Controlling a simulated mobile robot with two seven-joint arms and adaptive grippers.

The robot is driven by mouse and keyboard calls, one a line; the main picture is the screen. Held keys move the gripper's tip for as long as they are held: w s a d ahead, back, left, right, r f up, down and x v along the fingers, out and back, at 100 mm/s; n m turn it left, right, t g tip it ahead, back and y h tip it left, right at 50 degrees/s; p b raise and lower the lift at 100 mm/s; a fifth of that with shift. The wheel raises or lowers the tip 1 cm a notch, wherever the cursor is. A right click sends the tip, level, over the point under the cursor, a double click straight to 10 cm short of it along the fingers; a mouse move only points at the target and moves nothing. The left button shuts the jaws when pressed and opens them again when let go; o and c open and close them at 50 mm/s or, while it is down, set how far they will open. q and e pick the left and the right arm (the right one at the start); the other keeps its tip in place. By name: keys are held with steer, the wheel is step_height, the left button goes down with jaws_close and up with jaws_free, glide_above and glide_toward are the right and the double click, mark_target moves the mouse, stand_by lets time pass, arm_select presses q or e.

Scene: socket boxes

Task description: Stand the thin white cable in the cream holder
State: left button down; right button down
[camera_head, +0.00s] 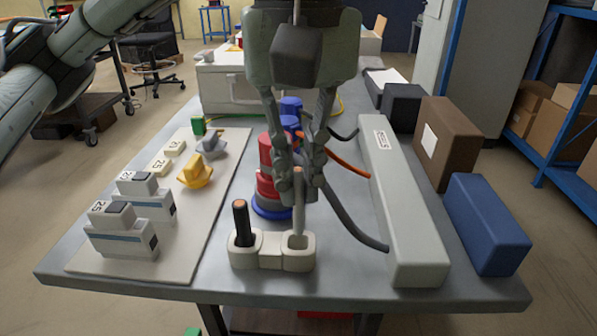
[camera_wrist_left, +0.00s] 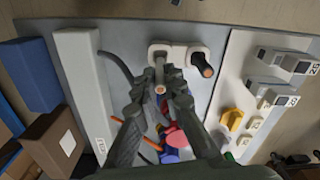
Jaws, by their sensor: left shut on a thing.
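The cream holder (camera_head: 270,251) stands near the front edge of the table and has two cups. A thick black cable (camera_head: 242,222) with a copper-coloured end stands in its left cup. My left gripper (camera_head: 297,182) points down over the right cup and is shut on the thin white cable (camera_head: 299,213). The cable is about upright, and its lower end meets the mouth of the right cup; I cannot tell how deep it sits. In the left wrist view, the gripper (camera_wrist_left: 160,87) holds the cable (camera_wrist_left: 160,73) by the holder (camera_wrist_left: 176,49). My right gripper is out of view.
A red and blue stack (camera_head: 268,185) stands close behind the gripper. A long grey trunking (camera_head: 402,210) lies to the right, with a grey cable (camera_head: 350,222) beside it. A white board (camera_head: 205,228) with switches lies left. Brown (camera_head: 448,140) and blue boxes (camera_head: 486,222) stand right.

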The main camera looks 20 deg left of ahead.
mark_target(299, 233)
arm_select(q)
steer(key=shift+f, duration=0.2)
steer(key=shift+f+b, duration=1.1)
steer(key=shift+b, duration=0.1)
steer(key=shift+f+b, duration=1)
steer(key=shift+f, duration=0.1)
steer(key=c, duration=1.5)
jaws_free()
steer(key=shift+r, duration=0.15)
steer(key=shift+c, duration=0.2)
